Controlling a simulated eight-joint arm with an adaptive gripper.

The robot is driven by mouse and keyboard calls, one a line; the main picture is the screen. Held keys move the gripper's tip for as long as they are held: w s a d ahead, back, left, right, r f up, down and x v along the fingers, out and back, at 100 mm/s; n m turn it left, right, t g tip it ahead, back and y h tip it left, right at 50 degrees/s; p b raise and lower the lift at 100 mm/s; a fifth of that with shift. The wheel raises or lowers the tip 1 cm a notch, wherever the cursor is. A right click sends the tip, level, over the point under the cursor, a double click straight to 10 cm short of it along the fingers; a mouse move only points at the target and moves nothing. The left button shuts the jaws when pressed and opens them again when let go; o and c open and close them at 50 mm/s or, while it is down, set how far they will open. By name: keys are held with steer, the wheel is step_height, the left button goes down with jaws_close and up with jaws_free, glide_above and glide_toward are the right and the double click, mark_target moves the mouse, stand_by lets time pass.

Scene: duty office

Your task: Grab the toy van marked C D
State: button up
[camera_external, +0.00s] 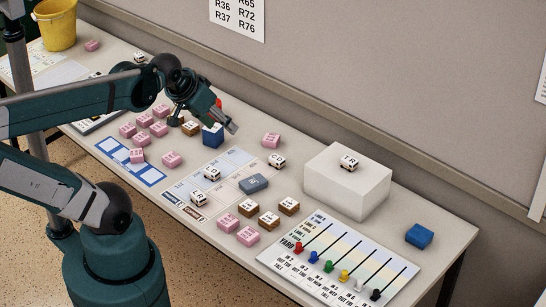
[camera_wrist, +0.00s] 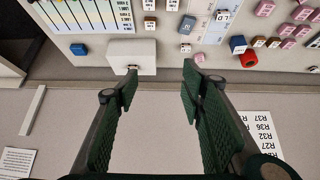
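Several small white toy vans with dark letters stand on the table, and their marks are hard to read. One van (camera_external: 211,174) stands on the printed sheet; its mark may be C D or L D, and it shows in the wrist view (camera_wrist: 223,15). Another van (camera_external: 198,198) stands in front of it. A third van (camera_external: 276,161) stands behind the grey block and also shows in the wrist view (camera_wrist: 185,47). A van (camera_external: 348,163) sits on the white box. My gripper (camera_external: 233,128) is above the table's back part, near the blue block. The wrist view shows its fingers (camera_wrist: 158,78) apart and empty.
The white box (camera_external: 345,193) stands at the back right. A grey block (camera_external: 254,184), a blue block (camera_external: 213,136) and several pink and brown blocks lie around the vans. The yard board (camera_external: 335,262) lies at the front right. A wall rises behind the table.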

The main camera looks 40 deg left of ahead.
steer(key=shift+w, duration=0.1)
steer(key=n+g+b, duration=0.7)
steer(key=n+b, duration=0.4)
steer(key=n, duration=0.7)
glide_above(276, 157)
step_height(276, 157, down, 34)
steer(key=shift+r, duration=0.1)
steer(key=shift+a+f, duration=0.1)
steer(key=shift+f, duration=0.3)
steer(key=shift+f+b, duration=0.3)
steer(key=shift+f, duration=0.95)
